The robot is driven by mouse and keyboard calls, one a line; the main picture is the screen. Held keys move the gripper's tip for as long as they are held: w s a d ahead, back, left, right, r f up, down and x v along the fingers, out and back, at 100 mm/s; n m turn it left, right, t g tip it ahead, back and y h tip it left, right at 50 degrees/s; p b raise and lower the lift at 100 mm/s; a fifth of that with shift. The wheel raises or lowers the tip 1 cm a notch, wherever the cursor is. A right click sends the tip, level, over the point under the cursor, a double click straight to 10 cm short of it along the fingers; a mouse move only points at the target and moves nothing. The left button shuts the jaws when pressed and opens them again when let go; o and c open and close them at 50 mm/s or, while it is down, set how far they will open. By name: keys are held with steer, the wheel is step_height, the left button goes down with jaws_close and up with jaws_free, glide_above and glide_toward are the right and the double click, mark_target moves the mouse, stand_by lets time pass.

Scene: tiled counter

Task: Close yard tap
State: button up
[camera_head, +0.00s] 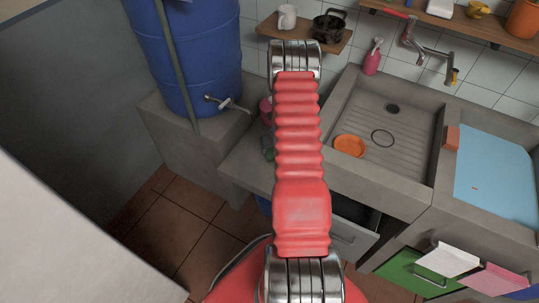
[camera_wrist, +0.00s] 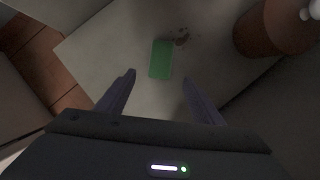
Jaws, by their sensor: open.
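Two taps show in the head view. A small metal tap (camera_head: 222,103) sticks out low on the blue barrel (camera_head: 196,50). A wall tap (camera_head: 425,50) with a red part and a metal spout hangs above the sink at the upper right. I cannot tell from these frames which is the yard tap, nor whether either is open. My gripper (camera_wrist: 158,80) shows in the wrist view with its two fingers spread and nothing between them. It is above a grey counter, near a green block (camera_wrist: 161,59). My red arm hides the gripper in the head view.
The concrete sink (camera_head: 350,112) holds an orange dish (camera_head: 349,146). A pink bottle (camera_head: 373,57) stands behind it. A wooden shelf (camera_head: 268,30) carries a white mug (camera_head: 287,17) and a dark pot (camera_head: 329,25). A reddish-brown round object (camera_wrist: 255,35) stands right of my gripper.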

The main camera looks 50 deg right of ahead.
steer(key=shift+x, duration=1.9)
steer(key=shift+x, duration=2.6)
steer(key=shift+s, duration=0.1)
steer(key=shift+c, duration=0.4)
steer(key=c, duration=1.1)
steer(key=shift+r, duration=4.95)
